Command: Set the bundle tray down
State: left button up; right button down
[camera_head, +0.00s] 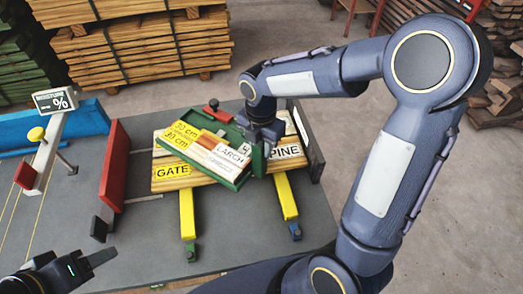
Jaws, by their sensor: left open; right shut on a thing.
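The green bundle tray (232,184) is in the middle of the head view, tilted across the picture over a light wooden board (172,185) with GATE and PINE labels. It carries wooden pieces and labels reading LARCH and 30 cm. My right gripper (262,142) is shut on the tray's right end. I cannot tell whether the tray's underside touches the board. My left gripper (98,262) is open and empty at the lower left, well apart from the tray.
Two yellow bars (187,212) extend toward me from under the board on the grey table (145,255). A red upright plate (115,165) stands left of the board. A moisture meter (54,101) is further left. Lumber stacks (150,45) stand behind. The table's front left is clear.

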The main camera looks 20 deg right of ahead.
jog(key=shift+w+d+f, duration=0.1)
jog(key=shift+f, duration=1.45)
jog(key=shift+f, duration=0.15)
jog(key=c, duration=1.1)
grip_release()
